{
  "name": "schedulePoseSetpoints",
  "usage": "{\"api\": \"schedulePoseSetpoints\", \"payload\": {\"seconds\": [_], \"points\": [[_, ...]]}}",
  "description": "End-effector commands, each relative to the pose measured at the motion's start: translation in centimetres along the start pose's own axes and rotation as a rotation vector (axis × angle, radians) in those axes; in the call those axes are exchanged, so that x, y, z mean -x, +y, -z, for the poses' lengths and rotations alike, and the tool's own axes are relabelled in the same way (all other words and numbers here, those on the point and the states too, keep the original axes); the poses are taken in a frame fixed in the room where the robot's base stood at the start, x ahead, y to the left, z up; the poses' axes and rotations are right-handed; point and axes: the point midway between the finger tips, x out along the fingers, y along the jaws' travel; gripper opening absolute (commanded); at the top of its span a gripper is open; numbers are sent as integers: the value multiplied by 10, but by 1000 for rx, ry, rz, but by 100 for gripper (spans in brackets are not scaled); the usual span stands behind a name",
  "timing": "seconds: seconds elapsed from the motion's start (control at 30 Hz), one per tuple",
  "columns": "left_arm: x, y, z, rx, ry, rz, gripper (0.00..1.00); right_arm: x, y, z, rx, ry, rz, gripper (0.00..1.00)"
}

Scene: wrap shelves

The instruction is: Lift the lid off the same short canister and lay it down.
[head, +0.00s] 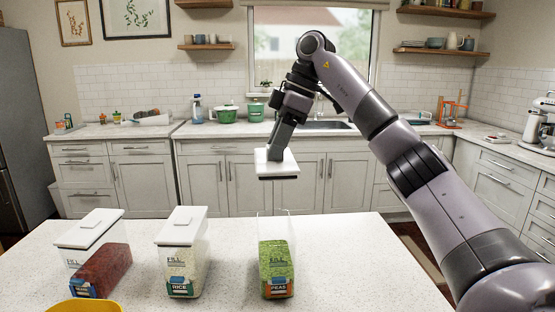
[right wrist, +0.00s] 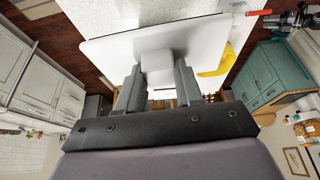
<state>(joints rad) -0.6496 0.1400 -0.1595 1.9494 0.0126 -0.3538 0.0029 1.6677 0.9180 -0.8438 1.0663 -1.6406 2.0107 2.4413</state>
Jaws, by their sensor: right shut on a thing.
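My right gripper (head: 276,152) is shut on the knob of a white square lid (head: 264,167). It holds the lid roughly level in the air, above and apart from the peas canister. In the right wrist view, the two fingers pinch the knob and the lid (right wrist: 205,42) spreads out beyond them. The peas canister (head: 276,260) is clear, holds green peas, and stands upright and uncovered on the counter. My left gripper is not in view.
A rice canister (head: 183,260) with its white lid on stands left of the peas. A lidded canister with dark red contents (head: 103,270) is further left. A yellow bowl (head: 85,307) is at the front left edge. The white counter (head: 350,262) is clear right of the peas.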

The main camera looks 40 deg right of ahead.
Motion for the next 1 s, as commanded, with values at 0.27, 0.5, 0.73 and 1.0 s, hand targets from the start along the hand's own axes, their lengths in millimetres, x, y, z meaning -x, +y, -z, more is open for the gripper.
{"api": "schedulePoseSetpoints", "payload": {"seconds": [0.27,0.5,0.73,1.0], "points": [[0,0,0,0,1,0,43,28,0,12,0,1,-2,3],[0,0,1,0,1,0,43,41,0,17,0,0,-1,3],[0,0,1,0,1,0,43,51,0,22,0,1,-2,3],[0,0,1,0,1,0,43,64,0,27,-1,2,-4,3]]}}
